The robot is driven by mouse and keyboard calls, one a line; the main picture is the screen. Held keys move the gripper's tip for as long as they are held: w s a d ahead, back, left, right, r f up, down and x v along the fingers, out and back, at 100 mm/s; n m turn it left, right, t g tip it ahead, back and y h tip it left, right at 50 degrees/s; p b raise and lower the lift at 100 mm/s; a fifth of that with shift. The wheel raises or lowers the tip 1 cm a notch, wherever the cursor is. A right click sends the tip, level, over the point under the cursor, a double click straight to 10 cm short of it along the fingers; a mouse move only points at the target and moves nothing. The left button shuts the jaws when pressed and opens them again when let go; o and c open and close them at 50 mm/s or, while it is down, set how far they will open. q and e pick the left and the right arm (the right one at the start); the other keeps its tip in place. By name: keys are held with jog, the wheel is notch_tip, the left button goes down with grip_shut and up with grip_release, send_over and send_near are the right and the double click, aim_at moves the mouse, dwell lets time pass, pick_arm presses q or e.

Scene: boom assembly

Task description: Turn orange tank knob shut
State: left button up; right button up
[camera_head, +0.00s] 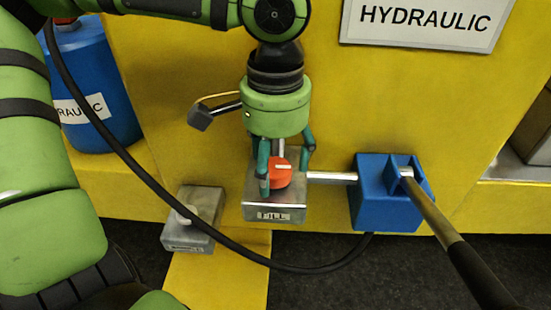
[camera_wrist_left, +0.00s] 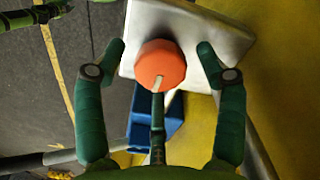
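The orange knob (camera_head: 281,172) with a pale marker line sits on top of a grey metal block with a label on its front (camera_head: 274,214), fixed to the yellow wall. My left gripper (camera_head: 285,172) comes down from above with a finger on each side of the knob. In the left wrist view the orange knob (camera_wrist_left: 160,64) lies between the two spread green fingertips (camera_wrist_left: 161,50), with a visible gap on both sides. The left gripper is open. My right gripper is not in view.
A blue block (camera_head: 385,200) with a long rod-like handle (camera_head: 455,240) stands to the right, joined by a metal pipe. A second grey block (camera_head: 192,222) is at the left. A black hose (camera_head: 180,215) loops below. A blue tank (camera_head: 90,85) stands at far left.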

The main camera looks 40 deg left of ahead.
aim_at(275, 167)
pick_arm(q)
jog(key=shift+r, duration=0.1)
notch_tip(275, 167, up, 12)
dwell(0.5)
dwell(0.5)
